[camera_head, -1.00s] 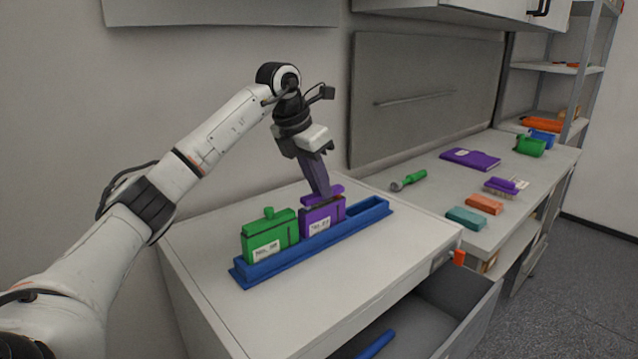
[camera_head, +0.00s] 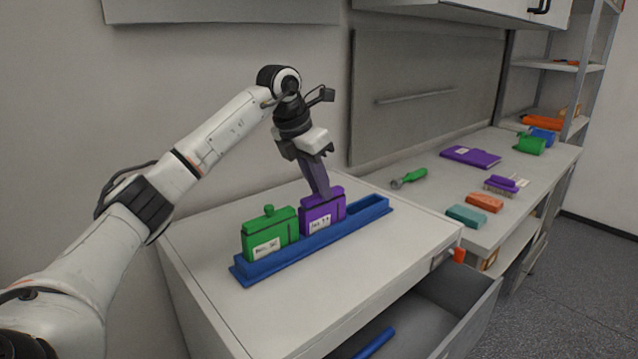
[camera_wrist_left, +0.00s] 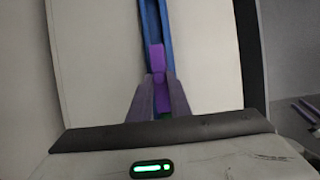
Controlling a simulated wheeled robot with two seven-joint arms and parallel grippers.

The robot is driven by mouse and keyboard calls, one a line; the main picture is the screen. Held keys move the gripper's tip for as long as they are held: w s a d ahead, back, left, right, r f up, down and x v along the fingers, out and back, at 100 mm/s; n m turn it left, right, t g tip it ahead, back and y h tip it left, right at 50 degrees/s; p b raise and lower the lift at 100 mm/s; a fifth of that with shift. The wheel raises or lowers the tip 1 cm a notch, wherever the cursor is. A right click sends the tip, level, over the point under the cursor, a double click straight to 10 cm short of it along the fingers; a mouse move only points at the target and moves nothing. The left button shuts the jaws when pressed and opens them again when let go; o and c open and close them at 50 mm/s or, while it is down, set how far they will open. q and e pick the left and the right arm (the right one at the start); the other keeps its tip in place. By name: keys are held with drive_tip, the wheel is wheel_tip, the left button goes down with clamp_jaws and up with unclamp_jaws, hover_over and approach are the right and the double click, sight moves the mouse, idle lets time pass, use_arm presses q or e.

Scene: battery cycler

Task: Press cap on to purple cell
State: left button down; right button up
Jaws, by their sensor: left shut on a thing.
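The purple cell (camera_head: 322,220) stands upright in the blue rack (camera_head: 372,213), to the right of the green cell (camera_head: 270,241). The purple cap (camera_head: 334,193) sits on top of it with no clear gap. My left gripper (camera_head: 322,193) points down over the purple cell with its fingertips at the cap. In the left wrist view, the fingers (camera_wrist_left: 158,90) are close around the purple cap (camera_wrist_left: 157,58). The cap's knob is hidden between the fingers. My right gripper is not in view.
The rack's right slot is empty. An open drawer (camera_head: 440,310) is below the cabinet top (camera_head: 200,245). On the counter at right lie a green-handled tool (camera_head: 412,177), a purple book (camera_head: 470,157), a purple brush (camera_head: 503,185), an orange block (camera_head: 484,202) and a teal block (camera_head: 466,216).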

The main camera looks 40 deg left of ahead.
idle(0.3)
use_arm(q)
drive_tip(key=c, duration=1.1)
unclamp_jaws()
drive_tip(key=shift+r, duration=0.1)
drive_tip(key=shift+r, duration=3.4)
clamp_jaws()
